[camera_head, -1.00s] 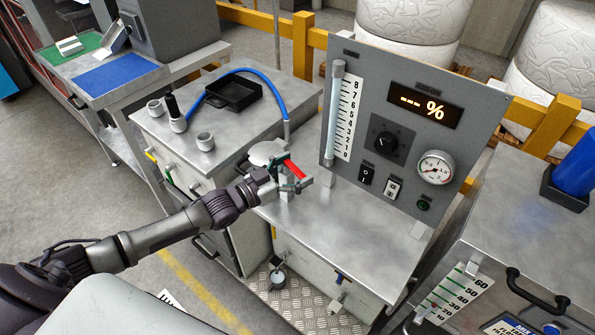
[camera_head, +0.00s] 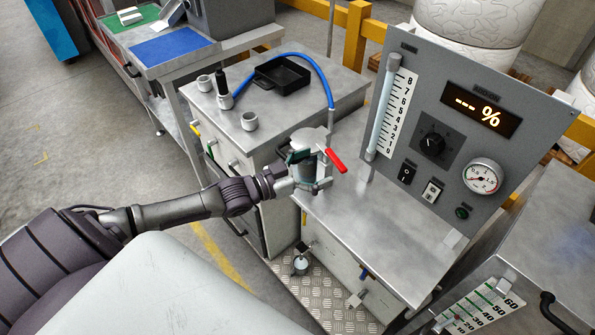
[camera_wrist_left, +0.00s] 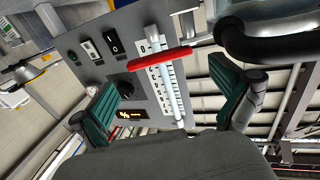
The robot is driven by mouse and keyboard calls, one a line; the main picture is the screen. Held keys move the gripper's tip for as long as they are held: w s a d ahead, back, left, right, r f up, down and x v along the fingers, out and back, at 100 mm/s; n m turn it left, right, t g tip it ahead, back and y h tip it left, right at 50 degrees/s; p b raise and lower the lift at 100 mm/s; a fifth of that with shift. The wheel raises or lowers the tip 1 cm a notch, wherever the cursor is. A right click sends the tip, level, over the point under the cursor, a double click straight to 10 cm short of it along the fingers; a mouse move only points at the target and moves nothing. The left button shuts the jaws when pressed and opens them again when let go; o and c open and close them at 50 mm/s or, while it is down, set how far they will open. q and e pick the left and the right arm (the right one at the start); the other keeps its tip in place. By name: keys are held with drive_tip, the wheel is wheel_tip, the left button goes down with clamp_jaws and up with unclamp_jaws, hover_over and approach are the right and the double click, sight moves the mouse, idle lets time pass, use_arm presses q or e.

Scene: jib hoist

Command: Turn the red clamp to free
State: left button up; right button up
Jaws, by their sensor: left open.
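The lever points toward the lower right in the head view. My left gripper (camera_head: 313,172) is beside the fitting, just left of the lever, and partly hides the fitting. In the left wrist view the red lever (camera_wrist_left: 160,59) lies crosswise ahead of the two green-padded fingers (camera_wrist_left: 162,82). The fingers are wide apart with nothing between them, and the lever looks clear of both. My right gripper is in neither view.
A grey panel (camera_head: 455,75) with a scale tube, display, knob and gauge stands behind the bench (camera_head: 370,235). A blue hose (camera_head: 322,75), a black tray (camera_head: 282,73) and small cups lie on the left cabinet. A dark curved pipe (camera_wrist_left: 280,38) is close to the right finger.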

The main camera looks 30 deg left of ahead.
use_arm(q)
drive_tip(key=v, duration=0.6)
drive_tip(key=shift+s+a, duration=0.2)
drive_tip(key=shift+s, duration=0.05)
drive_tip(key=shift+r, duration=0.1)
